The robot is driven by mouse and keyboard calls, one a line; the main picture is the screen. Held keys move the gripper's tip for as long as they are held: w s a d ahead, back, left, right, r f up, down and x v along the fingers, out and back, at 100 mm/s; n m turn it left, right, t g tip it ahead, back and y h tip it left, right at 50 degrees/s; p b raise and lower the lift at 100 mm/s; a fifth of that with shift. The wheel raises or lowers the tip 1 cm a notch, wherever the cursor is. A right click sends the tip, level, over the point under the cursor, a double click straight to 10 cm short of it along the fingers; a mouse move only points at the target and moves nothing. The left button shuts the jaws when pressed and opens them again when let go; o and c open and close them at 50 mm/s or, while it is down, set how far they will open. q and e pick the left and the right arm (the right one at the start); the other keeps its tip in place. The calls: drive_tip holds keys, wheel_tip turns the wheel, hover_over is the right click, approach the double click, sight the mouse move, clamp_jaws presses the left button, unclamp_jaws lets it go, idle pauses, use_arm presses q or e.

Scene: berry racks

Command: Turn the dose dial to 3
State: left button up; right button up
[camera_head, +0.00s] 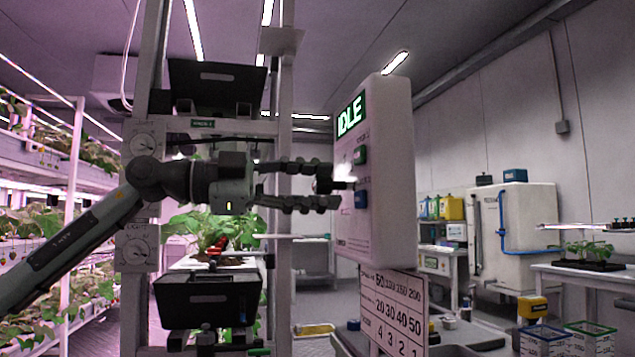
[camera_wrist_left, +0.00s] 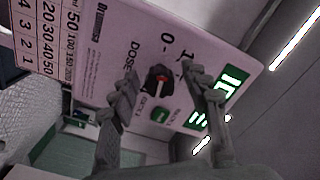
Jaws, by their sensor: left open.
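Which digit the mark points at cannot be told. My left gripper (camera_head: 330,185) is open in front of the panel. In the left wrist view its fingers (camera_wrist_left: 160,75) stand on either side of the dial, and contact cannot be told. In the head view the fingers partly hide the dial. My right gripper is not in view.
A number chart (camera_head: 394,313) hangs below the box. A rack post (camera_head: 283,100) with black bins (camera_head: 208,300) stands left. Plants and white tanks are farther off.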

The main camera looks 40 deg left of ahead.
use_arm(q)
drive_tip(key=shift+c, duration=0.4)
clamp_jaws()
